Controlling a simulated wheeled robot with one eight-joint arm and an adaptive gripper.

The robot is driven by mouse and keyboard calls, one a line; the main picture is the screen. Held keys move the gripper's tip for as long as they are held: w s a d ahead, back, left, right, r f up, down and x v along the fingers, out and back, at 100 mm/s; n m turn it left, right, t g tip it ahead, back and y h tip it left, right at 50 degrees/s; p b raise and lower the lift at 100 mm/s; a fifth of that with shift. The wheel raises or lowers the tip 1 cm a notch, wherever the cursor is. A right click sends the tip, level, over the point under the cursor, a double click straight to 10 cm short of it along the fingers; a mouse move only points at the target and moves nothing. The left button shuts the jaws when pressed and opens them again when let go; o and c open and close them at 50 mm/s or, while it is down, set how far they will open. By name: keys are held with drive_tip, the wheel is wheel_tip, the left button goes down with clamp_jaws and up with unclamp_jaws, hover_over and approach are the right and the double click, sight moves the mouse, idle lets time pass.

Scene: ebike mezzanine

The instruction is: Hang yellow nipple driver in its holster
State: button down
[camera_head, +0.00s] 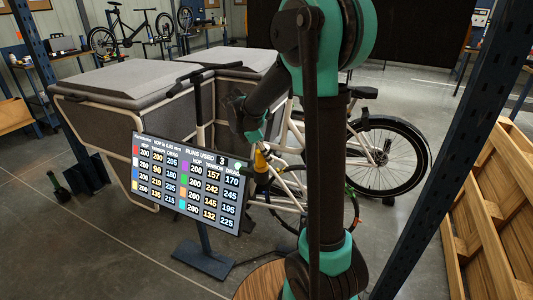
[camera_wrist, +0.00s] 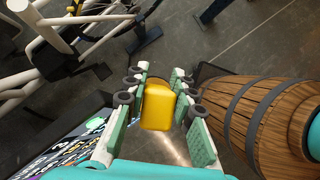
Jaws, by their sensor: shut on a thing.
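The yellow nipple driver (camera_wrist: 157,107) shows in the wrist view as a rounded yellow block between the two green-and-grey fingers of my gripper (camera_wrist: 160,75). My gripper is shut on it. Only the yellow part shows clearly; the rest of the driver is hidden or too small to tell. In the head view the yellow driver (camera_head: 261,160) is a small patch at my gripper (camera_head: 262,168), just right of the screen's upper right corner and in front of the bike. I cannot make out a holster in either view.
A tilted screen (camera_head: 190,180) with number tables stands close left of my gripper. A cargo bike (camera_head: 390,150) with grey boxes is behind. A wooden barrel (camera_wrist: 240,110) is at right in the wrist view. A blue post (camera_head: 440,150) and wooden crate (camera_head: 490,220) stand at right.

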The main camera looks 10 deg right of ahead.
drive_tip(key=shift+f, duration=0.3)
drive_tip(key=c, duration=1.2)
unclamp_jaws()
